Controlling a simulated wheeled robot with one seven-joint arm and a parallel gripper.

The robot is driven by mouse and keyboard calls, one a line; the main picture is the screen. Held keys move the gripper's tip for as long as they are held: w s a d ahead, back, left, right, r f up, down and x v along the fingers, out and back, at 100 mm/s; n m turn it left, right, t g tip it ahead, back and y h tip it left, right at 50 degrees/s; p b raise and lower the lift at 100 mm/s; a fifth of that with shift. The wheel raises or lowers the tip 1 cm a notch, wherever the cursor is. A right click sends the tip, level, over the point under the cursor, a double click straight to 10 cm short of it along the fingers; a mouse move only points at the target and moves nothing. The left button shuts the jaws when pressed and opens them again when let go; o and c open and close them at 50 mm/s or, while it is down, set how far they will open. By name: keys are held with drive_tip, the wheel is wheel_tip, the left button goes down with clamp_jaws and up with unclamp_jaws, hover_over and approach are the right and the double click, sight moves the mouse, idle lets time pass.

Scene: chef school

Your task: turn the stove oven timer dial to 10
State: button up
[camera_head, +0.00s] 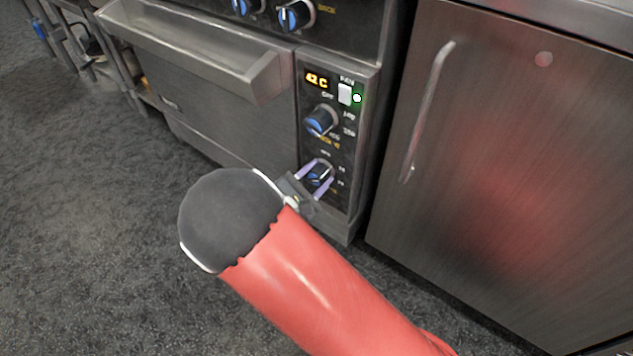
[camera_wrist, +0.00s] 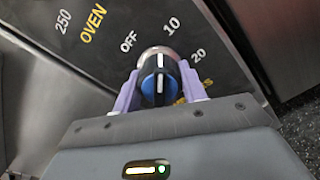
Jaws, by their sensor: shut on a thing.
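The oven timer dial (camera_wrist: 158,82) is a round black knob with a blue face and a white pointer line. It sits between the purple fingers of my gripper (camera_wrist: 159,88), which is shut on it from both sides. In the wrist view the pointer line stands nearly straight up, between OFF and 10 and closer to 10. The label 20 lies farther right. In the head view the dial (camera_head: 319,172) is the lowest knob on the stove's control panel, and my gripper (camera_head: 317,179) is around it. Its lower labels are partly hidden by my gripper.
The oven temperature dial (camera_head: 320,121) is just above, with a white switch (camera_head: 345,94) and a lit display (camera_head: 316,80) over it. The oven door handle (camera_head: 200,62) juts out at the left. A steel cabinet (camera_head: 510,170) stands at the right. Grey floor (camera_head: 90,230) is clear at the left.

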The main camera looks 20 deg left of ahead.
drive_tip(key=shift+m+b, duration=0.8)
drive_tip(key=shift+m, duration=0.1)
drive_tip(key=o, duration=1)
drive_tip(key=shift+c, duration=0.2)
drive_tip(key=shift+s+a, duration=0.1)
drive_tip(key=v, duration=0.7)
drive_tip(key=shift+s, duration=0.35)
